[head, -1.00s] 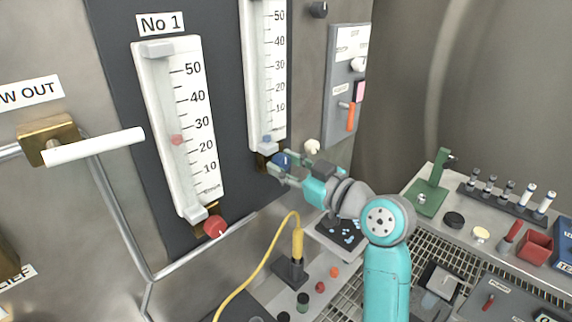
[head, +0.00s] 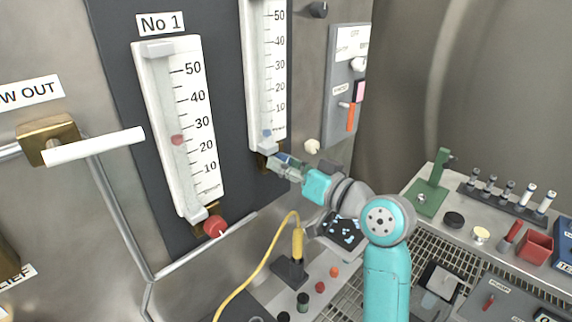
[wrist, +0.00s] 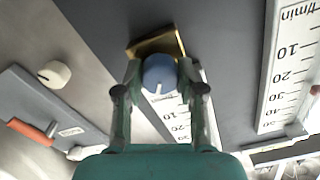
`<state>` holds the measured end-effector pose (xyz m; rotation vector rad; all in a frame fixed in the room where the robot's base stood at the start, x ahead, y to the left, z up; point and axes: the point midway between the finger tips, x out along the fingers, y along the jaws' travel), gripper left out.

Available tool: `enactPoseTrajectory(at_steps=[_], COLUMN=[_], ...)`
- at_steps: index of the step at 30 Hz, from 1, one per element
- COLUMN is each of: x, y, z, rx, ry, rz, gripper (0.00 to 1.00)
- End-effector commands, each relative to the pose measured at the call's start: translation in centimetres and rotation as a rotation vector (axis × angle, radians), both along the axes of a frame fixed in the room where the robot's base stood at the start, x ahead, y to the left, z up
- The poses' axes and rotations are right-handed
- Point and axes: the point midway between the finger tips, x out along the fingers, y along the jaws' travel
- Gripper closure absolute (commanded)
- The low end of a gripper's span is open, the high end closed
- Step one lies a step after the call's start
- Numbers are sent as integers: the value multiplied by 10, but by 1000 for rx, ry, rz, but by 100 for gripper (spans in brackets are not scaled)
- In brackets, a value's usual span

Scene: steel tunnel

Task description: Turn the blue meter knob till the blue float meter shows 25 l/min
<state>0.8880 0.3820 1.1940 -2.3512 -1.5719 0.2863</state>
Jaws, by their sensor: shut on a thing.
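The blue meter knob (wrist: 158,72) sits between the two fingers of my gripper (wrist: 158,84) in the wrist view, with its white mark pointing down in the picture. In the head view my gripper (head: 282,165) is shut on the knob, which is mostly hidden, under the blue float meter (head: 281,80). The small blue float (head: 267,133) is low in that meter's tube, below the 10 mark.
The No 1 meter (head: 197,115), with a red float (head: 177,140) and a red knob (head: 215,226), stands to the left. A cream knob (head: 312,146) is close right of my gripper. A yellow cable (head: 262,254) hangs below.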

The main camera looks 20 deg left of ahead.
Motion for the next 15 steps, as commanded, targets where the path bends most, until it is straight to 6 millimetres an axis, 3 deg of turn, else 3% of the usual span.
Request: enactPoseTrajectory(at_steps=[15], x=[0], y=[0], z=[0], rx=[48], ry=[117], rz=[-1], gripper=[96])
